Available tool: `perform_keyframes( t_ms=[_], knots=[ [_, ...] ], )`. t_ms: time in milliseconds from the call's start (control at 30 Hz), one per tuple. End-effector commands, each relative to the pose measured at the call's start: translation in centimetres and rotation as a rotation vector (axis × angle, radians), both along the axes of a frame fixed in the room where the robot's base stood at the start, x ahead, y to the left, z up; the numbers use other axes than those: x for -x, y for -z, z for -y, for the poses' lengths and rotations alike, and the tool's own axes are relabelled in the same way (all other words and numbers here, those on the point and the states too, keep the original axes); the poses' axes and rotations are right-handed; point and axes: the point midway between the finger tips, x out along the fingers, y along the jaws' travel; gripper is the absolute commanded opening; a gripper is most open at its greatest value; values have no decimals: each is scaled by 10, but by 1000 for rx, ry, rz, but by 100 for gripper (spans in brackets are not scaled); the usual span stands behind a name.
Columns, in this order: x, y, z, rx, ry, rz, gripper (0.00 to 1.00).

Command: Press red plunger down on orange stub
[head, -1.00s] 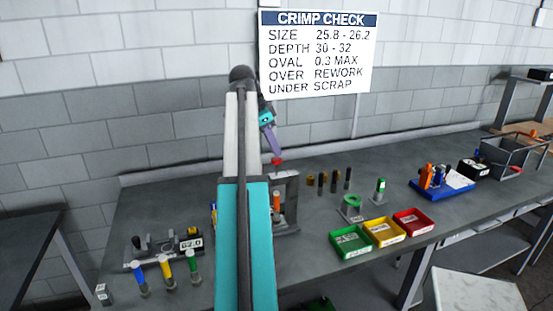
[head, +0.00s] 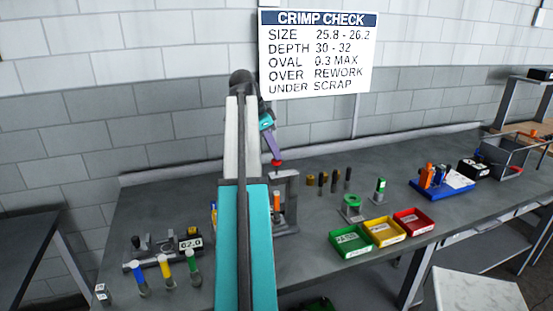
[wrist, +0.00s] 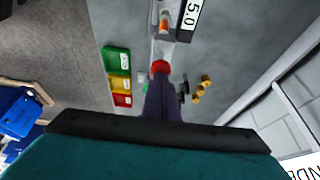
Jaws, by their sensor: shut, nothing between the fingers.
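The red plunger (head: 277,163) is a red knob on top of a grey press frame (head: 291,190) on the bench. The orange stub (head: 277,202) stands upright inside the frame below the plunger, partly hidden by my arm. In the wrist view the red plunger (wrist: 160,67) is at the fingertips and the orange stub (wrist: 164,22) shows beyond it. My gripper (head: 276,157) is shut and empty, pointing down, with its tips at the top of the red plunger. I cannot tell for sure whether they touch. The gripper's dark fingers (wrist: 161,79) also show in the wrist view.
Green (head: 351,241), yellow (head: 383,231) and red (head: 413,221) trays stand right of the press. Several dark and brass pegs (head: 335,181) stand behind. Coloured-handled tools (head: 166,271) and a gauge marked 62.0 (head: 190,243) are at left. A blue tray (head: 441,190) is farther right.

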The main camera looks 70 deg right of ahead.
Motion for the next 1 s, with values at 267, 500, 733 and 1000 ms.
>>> perform_keyframes(
  t_ms=[267, 500, 733, 1000],
  knots=[
    [0, 6, 0, -1, 0, 0, 0],
    [0, 11, 0, -1, 0, 0, 0],
    [0, 15, 0, -1, 0, 0, 0],
    [0, 21, 0, -1, 0, 1, 0]
  ],
)
